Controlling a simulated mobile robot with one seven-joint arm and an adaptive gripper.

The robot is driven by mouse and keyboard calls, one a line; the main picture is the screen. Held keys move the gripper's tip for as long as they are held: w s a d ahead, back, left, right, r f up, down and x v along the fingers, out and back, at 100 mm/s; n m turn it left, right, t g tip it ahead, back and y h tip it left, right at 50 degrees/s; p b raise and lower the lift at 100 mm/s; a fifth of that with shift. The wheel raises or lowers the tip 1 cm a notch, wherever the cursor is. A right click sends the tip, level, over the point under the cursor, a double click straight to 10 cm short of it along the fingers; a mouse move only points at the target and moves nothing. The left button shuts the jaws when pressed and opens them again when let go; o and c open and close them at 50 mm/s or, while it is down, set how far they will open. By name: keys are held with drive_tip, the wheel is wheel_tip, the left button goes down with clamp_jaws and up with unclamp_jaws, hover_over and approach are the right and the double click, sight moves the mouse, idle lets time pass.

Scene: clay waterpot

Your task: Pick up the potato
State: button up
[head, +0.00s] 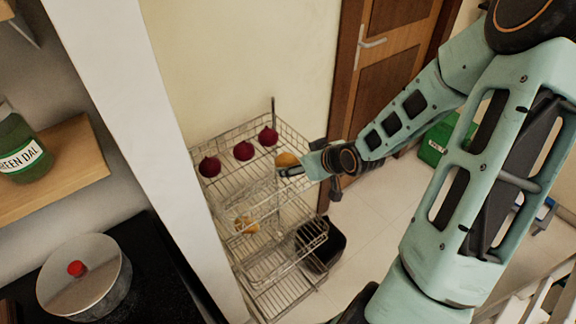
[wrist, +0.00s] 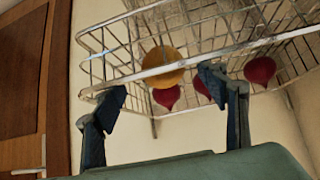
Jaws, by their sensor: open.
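A round yellow-orange item (head: 287,160), which looks like the potato, sits at the right edge of the rack's top basket. It also shows in the wrist view (wrist: 163,62), in line with the gap between my fingertips and beyond them, at the basket's wire rim. My gripper (head: 298,170) is open beside it in the head view and partly covers it. In the wrist view my gripper's two dark fingers (wrist: 160,88) are spread apart with nothing between them. I cannot tell whether a finger touches the item or the rim.
Several dark red onion-like items (head: 243,151) lie in the wire rack's (head: 262,292) top basket. Yellowish pieces (head: 246,226) lie in the middle basket. A black bin (head: 330,245) stands beside the rack. A wooden door (head: 388,75) is behind my arm.

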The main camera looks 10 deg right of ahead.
sight(293, 163)
drive_tip(key=shift+b+x, duration=0.35)
drive_tip(key=shift+x, duration=1.9)
drive_tip(key=shift+a+r, duration=0.15)
drive_tip(key=shift+a, duration=0.05)
drive_tip(key=c, duration=1.3)
drive_tip(key=shift+c, duration=0.2)
drive_tip(key=shift+r, duration=0.15)
